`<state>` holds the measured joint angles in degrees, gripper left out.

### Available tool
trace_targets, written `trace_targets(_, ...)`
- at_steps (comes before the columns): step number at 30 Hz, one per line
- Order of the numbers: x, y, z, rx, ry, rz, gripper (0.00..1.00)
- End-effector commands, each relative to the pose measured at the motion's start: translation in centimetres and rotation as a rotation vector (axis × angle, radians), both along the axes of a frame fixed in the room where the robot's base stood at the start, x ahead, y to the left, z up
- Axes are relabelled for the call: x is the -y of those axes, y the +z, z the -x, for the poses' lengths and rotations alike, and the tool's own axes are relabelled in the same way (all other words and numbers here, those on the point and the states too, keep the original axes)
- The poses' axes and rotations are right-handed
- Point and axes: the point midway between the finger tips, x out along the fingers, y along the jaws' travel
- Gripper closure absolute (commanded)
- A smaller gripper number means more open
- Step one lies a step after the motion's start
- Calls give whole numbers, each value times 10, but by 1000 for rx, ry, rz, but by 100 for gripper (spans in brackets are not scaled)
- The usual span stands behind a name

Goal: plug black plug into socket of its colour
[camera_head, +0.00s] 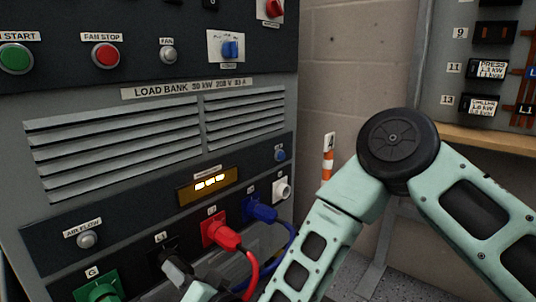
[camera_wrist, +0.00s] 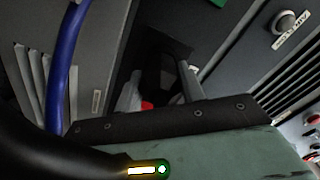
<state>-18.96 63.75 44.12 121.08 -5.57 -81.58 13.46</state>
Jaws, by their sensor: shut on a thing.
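The black socket (camera_head: 163,256), under the L1 label, sits low on the load bank panel between the green and red ones. My gripper (camera_head: 178,272) is low in the head view, right in front of it. In the wrist view my gripper (camera_wrist: 172,75) is shut on a dark shape, the black plug (camera_wrist: 168,52). The plug's front end is dark and largely hidden, so I cannot tell whether it is inside the socket or just short of it.
A red plug (camera_head: 222,235) and a blue plug (camera_head: 261,210) sit in their sockets to the right, with cables hanging close to my arm. A white socket (camera_head: 282,188) is further right, a green connector (camera_head: 98,289) to the left. A blue cable (camera_wrist: 62,65) crosses the wrist view.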

Motion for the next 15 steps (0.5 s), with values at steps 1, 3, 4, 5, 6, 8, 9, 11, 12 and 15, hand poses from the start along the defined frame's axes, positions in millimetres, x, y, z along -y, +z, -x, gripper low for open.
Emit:
trace_targets(1,-5,7,-3,-68,-1,-78,92)
trace_targets(3,-6,8,-1,-124,2,-129,92)
trace_targets(4,-6,8,-1,-122,3,-128,92)
trace_targets(5,-6,8,-1,-132,4,-135,92)
trace_targets(6,-6,8,-1,-152,3,-152,92)
trace_targets(8,-6,8,-1,-171,4,-170,96)
trace_targets(9,-7,8,-1,-169,5,-169,96)
trace_targets(11,-7,8,-1,-168,6,-168,97)
trace_targets(12,-7,8,-1,-167,6,-168,55)
trace_targets(15,-7,9,0,-167,6,-167,35)
